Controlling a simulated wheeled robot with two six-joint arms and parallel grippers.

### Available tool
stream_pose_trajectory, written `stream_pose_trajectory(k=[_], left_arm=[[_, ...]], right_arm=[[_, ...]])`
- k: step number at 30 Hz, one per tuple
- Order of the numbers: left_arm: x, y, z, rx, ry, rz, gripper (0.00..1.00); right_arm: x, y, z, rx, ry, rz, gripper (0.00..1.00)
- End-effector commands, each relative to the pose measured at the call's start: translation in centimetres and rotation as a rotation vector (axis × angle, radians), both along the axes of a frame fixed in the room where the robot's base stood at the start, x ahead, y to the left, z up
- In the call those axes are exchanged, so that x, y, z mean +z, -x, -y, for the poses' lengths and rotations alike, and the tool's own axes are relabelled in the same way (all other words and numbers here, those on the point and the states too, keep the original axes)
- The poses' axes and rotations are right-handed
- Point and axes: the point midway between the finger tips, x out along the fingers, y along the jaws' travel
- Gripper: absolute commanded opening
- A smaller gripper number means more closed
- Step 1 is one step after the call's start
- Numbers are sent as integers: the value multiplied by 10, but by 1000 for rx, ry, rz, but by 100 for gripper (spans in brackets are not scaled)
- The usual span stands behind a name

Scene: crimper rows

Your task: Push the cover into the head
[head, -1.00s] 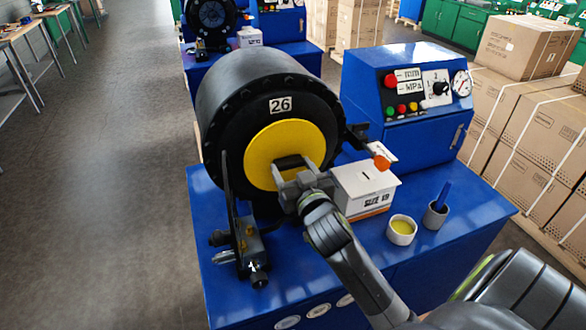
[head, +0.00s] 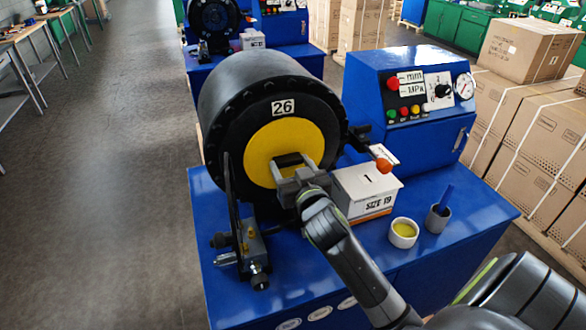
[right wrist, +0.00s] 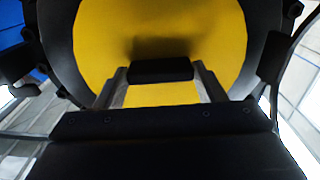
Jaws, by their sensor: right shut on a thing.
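The yellow round cover (head: 280,135) fills the front opening of the black crimper head (head: 250,85) marked 26. The cover has a dark bar handle (right wrist: 160,70) on its face. My right gripper (head: 292,170) is in front of the cover, shut on this handle. In the right wrist view its two fingers (right wrist: 162,82) stand at either end of the handle, with the yellow face (right wrist: 160,25) close behind. I cannot tell whether the cover's rim is flush with the head. My left gripper is not in view.
A white box marked SIZE 19 (head: 366,192), a cup with yellow contents (head: 403,232) and a grey cup with a blue stick (head: 437,217) stand on the blue bench (head: 470,210), right of my right arm. A dark bracket (head: 240,240) stands at the front left.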

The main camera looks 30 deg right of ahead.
Motion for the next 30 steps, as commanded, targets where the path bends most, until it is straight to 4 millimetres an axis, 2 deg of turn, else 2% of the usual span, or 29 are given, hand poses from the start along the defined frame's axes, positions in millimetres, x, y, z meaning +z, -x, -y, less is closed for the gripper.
stream_pose_trajectory(k=[10, 11, 16, 26, 30], left_arm=[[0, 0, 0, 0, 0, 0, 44], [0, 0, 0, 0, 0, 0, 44], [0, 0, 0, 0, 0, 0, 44], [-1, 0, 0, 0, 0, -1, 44], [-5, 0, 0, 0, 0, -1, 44]], right_arm=[[1, -9, 2, 0, 1, 2, 20], [1, -9, 2, 0, 1, 3, 64], [1, -8, 2, 0, 1, 2, 87], [-1, -6, 2, -1, 0, -2, 88], [-2, 4, -1, 0, 0, -1, 88]])
